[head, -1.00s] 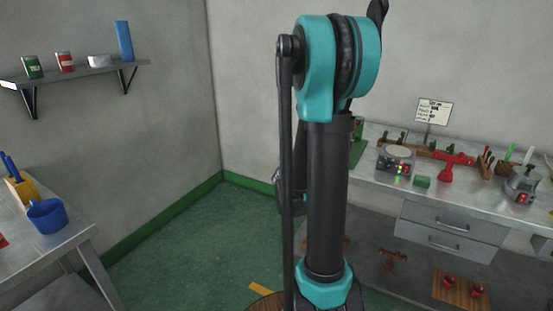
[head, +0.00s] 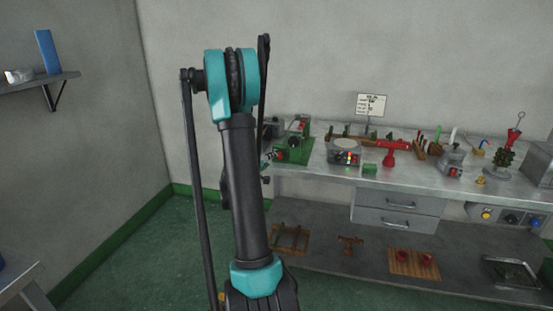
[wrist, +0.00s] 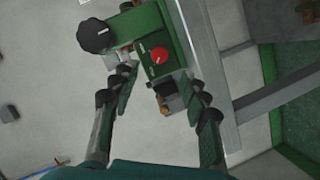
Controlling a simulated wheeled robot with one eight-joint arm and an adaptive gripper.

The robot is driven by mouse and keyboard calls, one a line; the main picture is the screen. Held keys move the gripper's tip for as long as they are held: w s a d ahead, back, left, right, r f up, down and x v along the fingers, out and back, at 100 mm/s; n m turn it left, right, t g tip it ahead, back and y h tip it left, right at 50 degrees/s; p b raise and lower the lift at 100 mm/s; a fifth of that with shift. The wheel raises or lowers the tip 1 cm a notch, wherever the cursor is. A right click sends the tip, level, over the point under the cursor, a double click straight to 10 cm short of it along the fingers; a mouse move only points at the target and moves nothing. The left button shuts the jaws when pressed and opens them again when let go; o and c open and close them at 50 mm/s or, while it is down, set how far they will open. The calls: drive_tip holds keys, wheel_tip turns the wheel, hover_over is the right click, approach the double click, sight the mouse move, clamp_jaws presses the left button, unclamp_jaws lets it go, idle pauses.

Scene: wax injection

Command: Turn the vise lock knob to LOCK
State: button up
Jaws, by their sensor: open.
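A green machine (head: 293,152) stands on the left end of the workbench in the head view. In the wrist view its green body (wrist: 150,28) carries a red round knob (wrist: 159,55) with a small mark and a larger black ridged knob (wrist: 97,35) with a white mark. No label is readable, so I cannot tell the LOCK side. My gripper (wrist: 160,92) is open, with one finger on each side of the red knob's lower area in the picture. Nothing is between the pads that I can see it grasping. Contact with the machine cannot be told.
The workbench (head: 330,182) holds a grey device (head: 344,152) with a round top, a red stand (head: 392,152) and a small green block (head: 370,168) right of the machine. A sign (head: 371,104) stands behind. Green floor (head: 120,255) is free at left.

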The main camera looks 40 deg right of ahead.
sight(279, 156)
drive_tip(key=x, duration=0.7)
drive_tip(key=shift+d, duration=0.25)
clamp_jaws()
